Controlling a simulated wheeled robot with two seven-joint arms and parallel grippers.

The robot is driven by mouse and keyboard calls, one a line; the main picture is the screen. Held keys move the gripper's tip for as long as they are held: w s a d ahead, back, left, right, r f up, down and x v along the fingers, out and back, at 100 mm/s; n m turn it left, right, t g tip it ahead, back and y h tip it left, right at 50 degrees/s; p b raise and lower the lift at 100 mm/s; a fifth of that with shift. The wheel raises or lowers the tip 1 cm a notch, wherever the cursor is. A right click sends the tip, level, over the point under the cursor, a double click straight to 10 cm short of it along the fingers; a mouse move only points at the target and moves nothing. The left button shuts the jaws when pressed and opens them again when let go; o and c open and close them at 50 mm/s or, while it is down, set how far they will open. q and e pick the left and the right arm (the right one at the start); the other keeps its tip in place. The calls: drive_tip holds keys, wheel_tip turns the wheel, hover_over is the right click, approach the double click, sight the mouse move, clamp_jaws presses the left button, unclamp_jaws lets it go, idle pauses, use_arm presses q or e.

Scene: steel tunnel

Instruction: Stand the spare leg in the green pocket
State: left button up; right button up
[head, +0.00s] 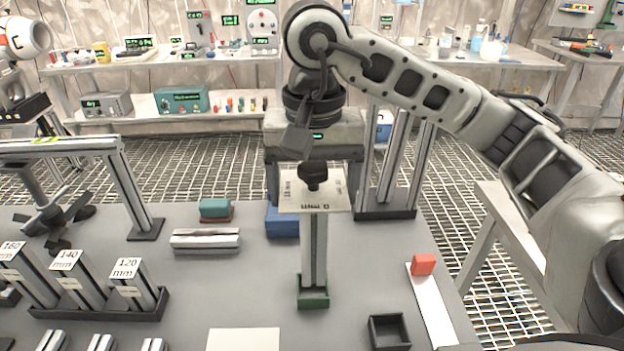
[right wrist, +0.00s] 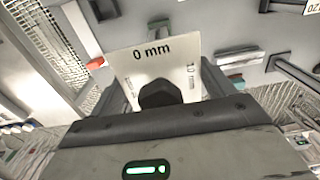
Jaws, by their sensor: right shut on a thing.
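The spare leg (head: 314,245) is a grey metal profile standing upright in the middle of the table. A white plate with "mm" print (head: 290,202) and a dark knob (head: 313,172) are at its top; both also show in the right wrist view, where the plate (right wrist: 152,58) reads "0 mm". My right gripper (head: 313,185) is over the top, shut on the leg. The leg's lower end meets the green pocket (head: 313,299); how deep it sits is hidden. My left arm is at the far left; its jaws cannot be made out clearly.
A rack of labelled legs (head: 95,308) stands at the left front. Blue block (head: 282,222), teal block (head: 215,208) and silver bars (head: 205,240) lie behind. A black tray (head: 388,331) and red block (head: 423,265) are at right. A metal frame (head: 130,185) stands at left.

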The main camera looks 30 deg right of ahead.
sight(313, 219)
wheel_tip(313, 219, down, 3)
drive_tip(key=shift+f+b, duration=0.1)
drive_tip(key=shift+b, duration=1.05)
use_arm(q)
drive_tip(key=shift+w+d+f+t+h+b, duration=0.4)
drive_tip(key=shift+f+b, duration=0.3)
drive_tip(key=shift+b, duration=0.35)
use_arm(e)
drive_tip(key=shift+f, duration=0.9)
use_arm(q)
drive_tip(key=shift+d+n, duration=0.1)
drive_tip(key=shift+n, duration=0.2)
drive_tip(key=shift+f+b, duration=0.5)
use_arm(e)
drive_tip(key=shift+f, duration=0.55)
drive_tip(key=o, duration=1.9)
